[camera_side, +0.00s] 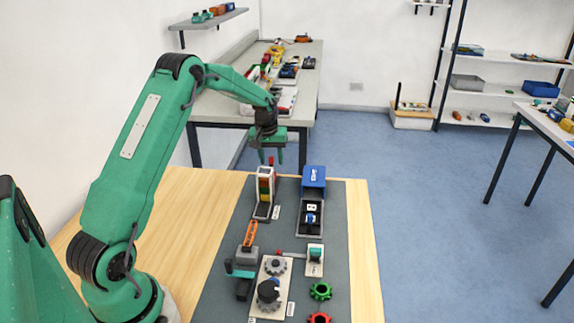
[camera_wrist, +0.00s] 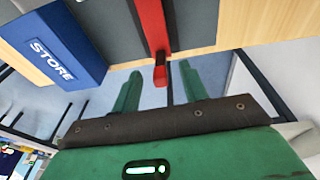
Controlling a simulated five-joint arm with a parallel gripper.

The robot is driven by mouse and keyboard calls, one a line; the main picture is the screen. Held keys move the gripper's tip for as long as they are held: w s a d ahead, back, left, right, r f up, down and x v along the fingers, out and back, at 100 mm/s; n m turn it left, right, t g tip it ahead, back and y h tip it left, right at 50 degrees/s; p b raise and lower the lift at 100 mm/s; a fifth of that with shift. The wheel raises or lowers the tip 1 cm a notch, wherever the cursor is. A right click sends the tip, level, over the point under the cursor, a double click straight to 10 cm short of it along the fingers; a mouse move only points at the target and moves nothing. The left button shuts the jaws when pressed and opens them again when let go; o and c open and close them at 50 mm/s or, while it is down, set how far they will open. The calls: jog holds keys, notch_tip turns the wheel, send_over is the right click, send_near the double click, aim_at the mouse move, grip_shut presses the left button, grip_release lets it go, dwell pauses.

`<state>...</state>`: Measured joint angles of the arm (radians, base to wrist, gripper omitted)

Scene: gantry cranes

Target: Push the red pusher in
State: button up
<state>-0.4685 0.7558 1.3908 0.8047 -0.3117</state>
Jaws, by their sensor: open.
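The red pusher (camera_wrist: 152,28) shows in the wrist view as a long red bar from the top edge, with a darker red end block between my fingers. In the side view a small red tip (camera_side: 270,161) stands at the back of a narrow upright unit (camera_side: 265,184) with red, yellow and green faces; it seems to be the same part. My gripper (camera_side: 271,157) is at the far end of the mat, pointing down. In the wrist view my gripper (camera_wrist: 160,70) is open, one finger on each side of the bar's end. I cannot tell whether either finger touches it.
A blue STORE box (camera_side: 314,177) stands right of the upright unit; it also shows in the wrist view (camera_wrist: 52,45). The wooden table (camera_side: 193,215) is bare at left.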

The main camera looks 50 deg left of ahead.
jog(key=shift+c, duration=0.4)
jog(key=c, duration=0.8)
jog(key=shift+s+d, duration=0.1)
jog(key=shift+d, duration=0.1)
jog(key=shift+s+d+r, duration=0.1)
jog(key=shift+s+d, duration=1.6)
jog(key=shift+d, duration=0.2)
jog(key=o, duration=0.6)
jog(key=shift+o, duration=1)
jog(key=shift+s, duration=0.1)
